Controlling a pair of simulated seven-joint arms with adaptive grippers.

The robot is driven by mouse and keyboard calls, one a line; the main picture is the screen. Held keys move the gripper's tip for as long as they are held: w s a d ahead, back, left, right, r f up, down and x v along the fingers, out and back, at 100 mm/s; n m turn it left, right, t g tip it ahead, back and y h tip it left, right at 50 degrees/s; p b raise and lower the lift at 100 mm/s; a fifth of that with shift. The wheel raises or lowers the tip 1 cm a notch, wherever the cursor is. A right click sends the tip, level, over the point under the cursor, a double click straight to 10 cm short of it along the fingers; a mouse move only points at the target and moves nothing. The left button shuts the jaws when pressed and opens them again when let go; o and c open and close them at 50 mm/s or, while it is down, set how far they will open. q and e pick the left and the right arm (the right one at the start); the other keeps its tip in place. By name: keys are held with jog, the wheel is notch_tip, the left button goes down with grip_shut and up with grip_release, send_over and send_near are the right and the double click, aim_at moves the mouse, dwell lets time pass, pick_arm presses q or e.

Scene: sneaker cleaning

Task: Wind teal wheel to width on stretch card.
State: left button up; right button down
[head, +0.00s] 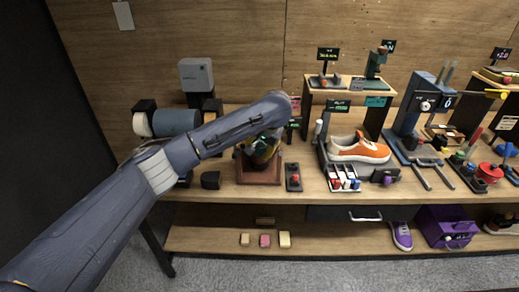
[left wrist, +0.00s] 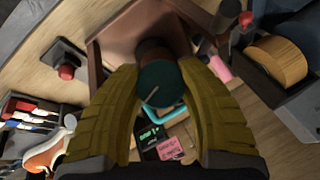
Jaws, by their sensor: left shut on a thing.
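The teal wheel (left wrist: 165,84) is a dark round knob with a pale line across its face, in the middle of the left wrist view. My left gripper (left wrist: 166,92) has its olive-yellow fingers shut on the wheel, one on each side. In the head view my left gripper (head: 261,150) is over the brown wooden stand (head: 259,180), and my forearm hides most of the wheel. A pink card (left wrist: 171,148) lies beyond the wheel, beside a dark display with green text (left wrist: 150,133). I cannot tell whether a stretch card is in view. My right gripper is not in view.
A red button on a dark base (head: 294,180) stands right of the stand. An orange sneaker (head: 359,149) sits on a rack further right. A blue roll (head: 176,122) is at the left. Blue press-like equipment (head: 416,115) stands at the right.

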pick_arm(q)
jog(key=shift+w+a+r+m+y, duration=0.15)
jog(key=shift+a+m+y, duration=0.1)
jog(key=shift+m+y, duration=0.05)
dwell(0.4)
jog(key=o, duration=1.1)
jog(key=shift+o, duration=1.2)
jog(key=shift+d, duration=0.1)
